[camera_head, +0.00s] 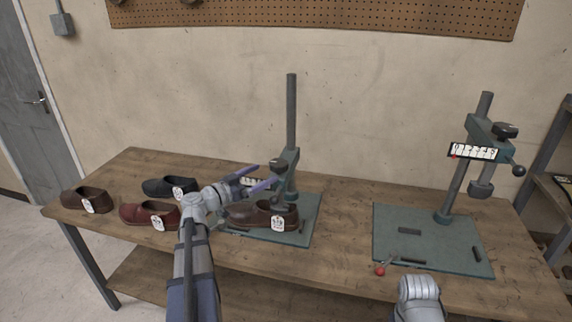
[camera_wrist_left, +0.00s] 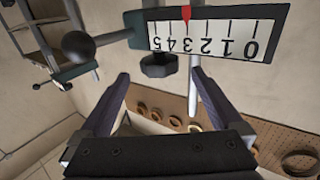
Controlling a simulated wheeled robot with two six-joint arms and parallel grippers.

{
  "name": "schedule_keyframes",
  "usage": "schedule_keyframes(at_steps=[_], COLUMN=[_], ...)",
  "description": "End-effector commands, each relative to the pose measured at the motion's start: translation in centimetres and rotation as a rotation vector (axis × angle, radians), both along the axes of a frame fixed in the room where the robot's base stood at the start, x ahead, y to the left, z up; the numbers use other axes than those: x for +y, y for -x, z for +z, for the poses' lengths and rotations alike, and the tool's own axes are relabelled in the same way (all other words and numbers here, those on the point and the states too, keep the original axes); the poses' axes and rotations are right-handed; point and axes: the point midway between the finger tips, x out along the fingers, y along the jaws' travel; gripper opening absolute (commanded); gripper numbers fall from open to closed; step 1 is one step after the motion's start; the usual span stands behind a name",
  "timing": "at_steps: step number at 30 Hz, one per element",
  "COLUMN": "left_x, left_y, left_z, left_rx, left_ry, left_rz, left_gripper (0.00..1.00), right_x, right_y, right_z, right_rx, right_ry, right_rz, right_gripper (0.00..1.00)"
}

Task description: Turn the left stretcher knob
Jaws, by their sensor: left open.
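The left stretcher (camera_head: 291,115) is a grey-green post on a plate, with a brown shoe (camera_head: 250,215) at its base. Its dark knob (camera_head: 278,164) sits on the low head, and a white number scale (camera_head: 256,183) shows partly behind my left gripper (camera_head: 267,175). The left gripper is open, its two purple fingers reaching to the head from the left. In the left wrist view the open fingers (camera_wrist_left: 158,80) point at a dark faceted knob (camera_wrist_left: 158,65), which appears between their tips; contact cannot be told. The scale (camera_wrist_left: 210,38) appears upside down, its red pointer near 3.
A second stretcher (camera_head: 460,170) stands at the right with a raised head, scale and ball-ended lever. Several tagged shoes, including a red one (camera_head: 140,213), are on the left of the wooden table (camera_head: 340,275).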

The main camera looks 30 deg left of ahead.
Motion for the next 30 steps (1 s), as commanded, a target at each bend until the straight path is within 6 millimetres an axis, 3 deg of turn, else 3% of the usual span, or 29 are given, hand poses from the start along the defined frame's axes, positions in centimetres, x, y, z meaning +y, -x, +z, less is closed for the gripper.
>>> schedule_keyframes(at_steps=[5, 18, 30], left_x=[-0.4, -2.4, -2.8], left_y=[-1.0, -6.6, -7.3], left_z=[0.0, 0.0, 0.0], left_rx=[0.000, 0.002, 0.002], left_ry=[0.001, 0.002, 0.002], left_rz=[-0.003, 0.000, 0.001], left_gripper=[1.00, 1.00, 1.00], right_x=[0.0, 0.0, 0.0], right_y=[0.0, 0.0, 0.0], right_z=[0.0, 0.0, 0.0], right_rx=[0.000, 0.000, 0.000], right_ry=[0.000, 0.000, 0.000], right_rz=[0.000, 0.000, 0.000], right_gripper=[0.50, 0.50, 0.50])
